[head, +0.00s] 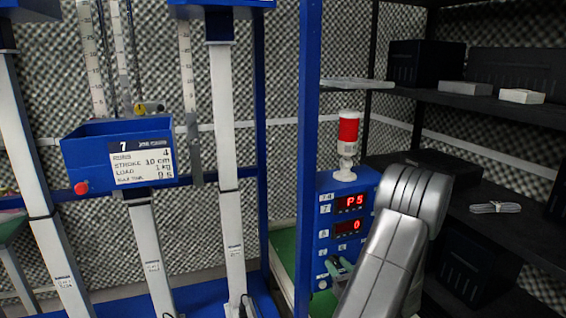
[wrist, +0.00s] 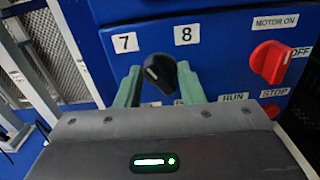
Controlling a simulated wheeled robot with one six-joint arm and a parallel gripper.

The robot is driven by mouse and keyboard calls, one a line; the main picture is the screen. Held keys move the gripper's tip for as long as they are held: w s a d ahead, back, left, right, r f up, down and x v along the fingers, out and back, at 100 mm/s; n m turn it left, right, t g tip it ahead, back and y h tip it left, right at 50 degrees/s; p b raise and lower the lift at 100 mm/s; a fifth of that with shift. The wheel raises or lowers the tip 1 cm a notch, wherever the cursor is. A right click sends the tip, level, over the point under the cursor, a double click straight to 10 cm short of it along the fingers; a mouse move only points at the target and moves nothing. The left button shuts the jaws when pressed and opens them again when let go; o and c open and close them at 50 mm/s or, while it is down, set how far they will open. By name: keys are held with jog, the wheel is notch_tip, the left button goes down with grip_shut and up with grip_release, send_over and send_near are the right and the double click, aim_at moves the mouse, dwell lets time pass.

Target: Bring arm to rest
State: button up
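My silver arm (head: 395,240) reaches from the lower right of the head view to the blue control panel (head: 365,187). My gripper (wrist: 159,70) has two green fingers, set apart on either side of a black rotary knob (wrist: 160,74) on the panel. A small gap seems to show between each finger and the knob, so it looks open and not clamped. In the head view the gripper (head: 338,268) is at the panel's lower front, partly hidden by my arm.
The panel carries a red knob (wrist: 270,61) marked MOTOR ON/OFF, labels 7 and 8, and red displays reading P5 and 0. A red-white beacon (head: 348,140) stands on top. A blue post (head: 309,130) rises left of it; dark shelves (head: 480,102) stand right.

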jog(key=shift+d+r+m+p, duration=0.15)
jog(key=shift+m+p, duration=2.55)
jog(key=shift+p, duration=1.6)
jog(key=shift+s+d+f+b, duration=0.2)
jog(key=shift+s+f+b, duration=0.1)
jog(key=shift+s+b, duration=0.15)
jog(key=shift+s+d+r, duration=0.1)
jog(key=shift+s+d, duration=0.15)
jog(key=shift+s, duration=0.45)
